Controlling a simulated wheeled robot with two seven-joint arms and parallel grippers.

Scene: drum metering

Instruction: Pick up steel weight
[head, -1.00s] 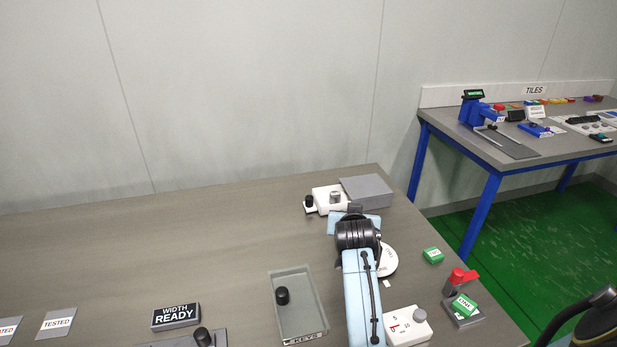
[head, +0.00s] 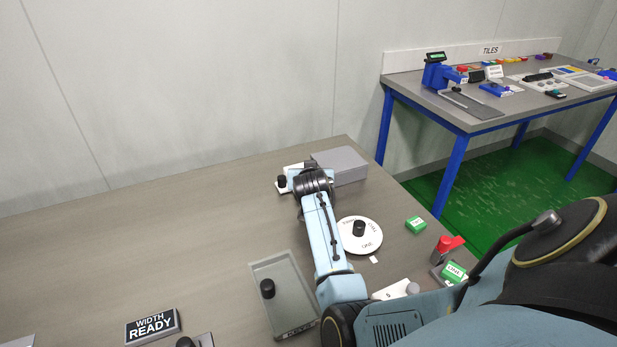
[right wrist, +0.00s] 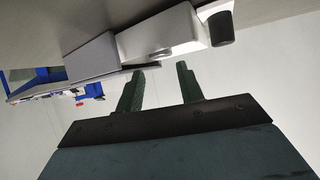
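In the right wrist view a small silvery round top, which looks like the steel weight (right wrist: 160,52), shows at the white block (right wrist: 172,36). My right gripper (right wrist: 160,69) is open there. Its two dark green fingers are apart, with nothing between them, and point toward the silvery top. A small gap seems to show between fingertips and weight. In the head view my right wrist covers the weight and most of the white block; only the block's black knob (head: 281,182) and a white edge show. My left gripper is not in view.
A grey box (head: 345,166) stands right beside the white block. A white round dial (head: 360,236) lies near my right forearm. A grey tray (head: 272,315) with a black knob lies in front, by a WIDTH READY sign (head: 152,326).

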